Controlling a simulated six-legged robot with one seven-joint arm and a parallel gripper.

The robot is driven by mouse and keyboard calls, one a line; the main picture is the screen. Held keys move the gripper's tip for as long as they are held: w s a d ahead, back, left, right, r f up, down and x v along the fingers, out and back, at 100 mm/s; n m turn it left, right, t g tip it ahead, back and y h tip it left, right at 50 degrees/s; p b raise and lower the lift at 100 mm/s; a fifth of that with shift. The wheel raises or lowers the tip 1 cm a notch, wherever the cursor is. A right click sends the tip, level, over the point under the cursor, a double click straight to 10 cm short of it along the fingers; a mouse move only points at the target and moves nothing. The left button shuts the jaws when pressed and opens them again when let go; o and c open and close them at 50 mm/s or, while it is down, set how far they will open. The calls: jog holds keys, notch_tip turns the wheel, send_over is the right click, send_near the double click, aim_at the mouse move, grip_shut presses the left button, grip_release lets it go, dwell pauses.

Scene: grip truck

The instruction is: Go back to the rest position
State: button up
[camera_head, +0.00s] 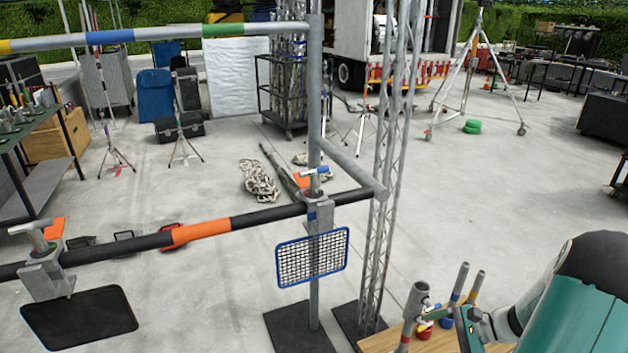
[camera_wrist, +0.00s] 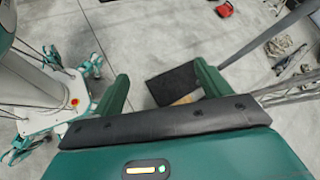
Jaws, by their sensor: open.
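My gripper shows in the wrist view (camera_wrist: 161,80) with its two green fingers spread wide apart. Nothing is held between them; a dark plate (camera_wrist: 173,84) and grey floor show beyond the gap. In the head view my teal arm comes in from the lower right. My gripper (camera_head: 468,327) there is low, close to a wooden-topped surface (camera_head: 388,342) with upright metal tubes (camera_head: 417,300). I cannot tell whether it touches anything there.
A pipe frame crosses the left, with a blue-edged mesh panel (camera_head: 312,257) and a black panel (camera_head: 79,318) clamped on its lower bar. A lattice truss (camera_head: 392,150) stands beside it. Rope (camera_head: 258,181) lies on the floor. Open floor (camera_head: 500,190) spreads at centre right.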

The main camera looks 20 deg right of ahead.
jog(key=w+a+r+n+g+h, duration=0.2)
jog(key=a+r+n+g, duration=0.3)
jog(key=a+r, duration=0.45)
jog(key=s+a+r+n+t+h, duration=0.2)
jog(key=s+a+r+n+h, duration=0.1)
jog(key=s+a+r+n, duration=0.2)
jog(key=s+a+r+n+t+h, duration=0.2)
jog(key=s+a+r+n+h, duration=0.2)
jog(key=a+r+n, duration=0.5)
jog(key=a+r, duration=0.2)
jog(key=a, duration=0.3)
jog(key=shift+s+h, duration=0.3)
jog(key=shift+s, duration=0.05)
jog(key=shift+a, duration=0.1)
jog(key=c, duration=0.9)
jog(key=shift+d, duration=0.2)
